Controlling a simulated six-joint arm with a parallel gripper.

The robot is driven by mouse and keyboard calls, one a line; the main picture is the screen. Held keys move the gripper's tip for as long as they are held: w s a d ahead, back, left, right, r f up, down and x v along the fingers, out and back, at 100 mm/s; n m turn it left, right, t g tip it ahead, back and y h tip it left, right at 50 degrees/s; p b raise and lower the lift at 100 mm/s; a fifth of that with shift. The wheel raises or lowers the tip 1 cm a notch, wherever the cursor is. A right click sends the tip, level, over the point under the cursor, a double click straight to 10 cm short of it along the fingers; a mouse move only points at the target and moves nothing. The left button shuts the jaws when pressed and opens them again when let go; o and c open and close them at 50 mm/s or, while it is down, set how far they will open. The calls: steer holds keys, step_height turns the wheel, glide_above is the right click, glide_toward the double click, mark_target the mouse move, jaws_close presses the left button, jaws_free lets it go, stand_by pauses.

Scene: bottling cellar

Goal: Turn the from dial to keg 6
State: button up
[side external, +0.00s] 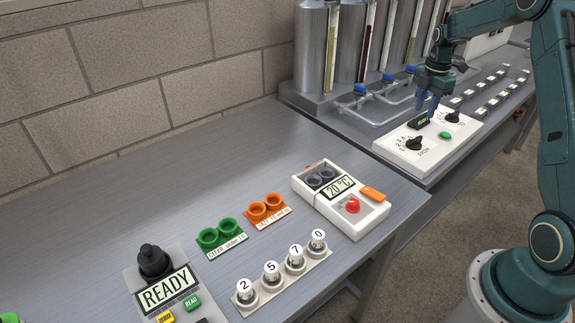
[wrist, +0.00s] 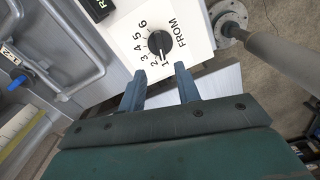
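The from dial is a black knob (wrist: 160,43) on a white panel, with numbers up to 6 curving around its left side and FROM printed at its right. Its pale mark appears to point down, near the low numbers, away from the 6 at upper left. In the side view it appears to be the nearer black knob (side external: 415,143). My gripper (side external: 427,106) hangs above the panel (side external: 395,149). In the wrist view its two blue fingers (wrist: 160,74) are spread apart and empty, just below the dial in the picture, not around it.
A second black knob (side external: 452,117), a dark display (side external: 418,122) and a green button (side external: 445,135) share the panel. Pipes with blue valves (side external: 387,78) and steel kegs (side external: 312,45) stand behind it. A white 20 °C device (side external: 340,197) sits on the nearer bench.

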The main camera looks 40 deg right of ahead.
mark_target(415, 142)
step_height(415, 142, down, 10)
steer(key=shift+r, duration=0.1)
stand_by(0.4)
jaws_close()
